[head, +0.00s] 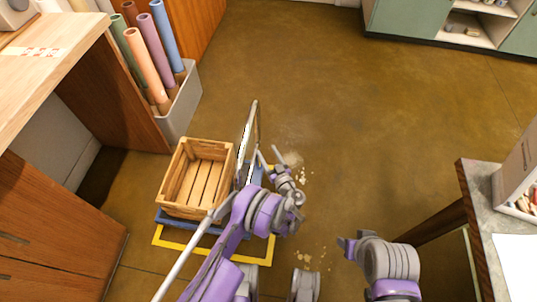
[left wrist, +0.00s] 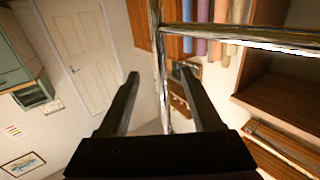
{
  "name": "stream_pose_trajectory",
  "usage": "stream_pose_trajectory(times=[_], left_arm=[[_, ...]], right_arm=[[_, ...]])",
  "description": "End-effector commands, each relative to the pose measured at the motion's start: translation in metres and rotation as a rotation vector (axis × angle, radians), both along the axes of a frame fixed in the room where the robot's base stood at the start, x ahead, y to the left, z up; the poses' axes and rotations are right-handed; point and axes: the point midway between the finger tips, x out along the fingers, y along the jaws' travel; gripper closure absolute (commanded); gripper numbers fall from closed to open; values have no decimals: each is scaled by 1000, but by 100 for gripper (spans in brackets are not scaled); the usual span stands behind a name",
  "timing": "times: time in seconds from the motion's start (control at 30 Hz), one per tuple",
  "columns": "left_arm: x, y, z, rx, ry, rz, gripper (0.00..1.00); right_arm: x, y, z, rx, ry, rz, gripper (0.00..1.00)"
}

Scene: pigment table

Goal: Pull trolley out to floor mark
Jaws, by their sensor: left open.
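The trolley has a blue deck (head: 205,224) carrying a slatted wooden crate (head: 199,177). Its metal handle frame (head: 248,130) rises on the right side of the crate. My left gripper (head: 269,158) is open beside that frame. In the left wrist view, the chrome handle (left wrist: 158,60) shows a post and a crossbar. The post lines up between my open fingers (left wrist: 160,76); whether it is within their reach, I cannot tell. A yellow floor outline (head: 212,255) shows along the trolley's near side. My right gripper (head: 346,243) is low at right, apart from the trolley, its fingers unclear.
A grey bin (head: 183,103) of coloured rolls stands behind the trolley, with a wooden cabinet (head: 50,240) at left. A stone-topped table (head: 482,215) is at right. The brown floor (head: 350,110) between is open, with pale crumbs (head: 305,258) near my arms.

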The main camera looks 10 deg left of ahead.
Motion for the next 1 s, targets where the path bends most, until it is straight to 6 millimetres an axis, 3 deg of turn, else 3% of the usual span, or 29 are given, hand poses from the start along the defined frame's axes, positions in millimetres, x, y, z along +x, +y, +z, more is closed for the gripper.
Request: stream_pose_trajectory(times=[0.6, 1.0], left_arm=[[80, 50, -1, 0, 0, 1, 34], [88, 55, 0, 0, 0, 0, 34]], right_arm=[[2, 0, -17, 0, 4, 0, 50], [3, 0, -18, 0, 5, 0, 50]])
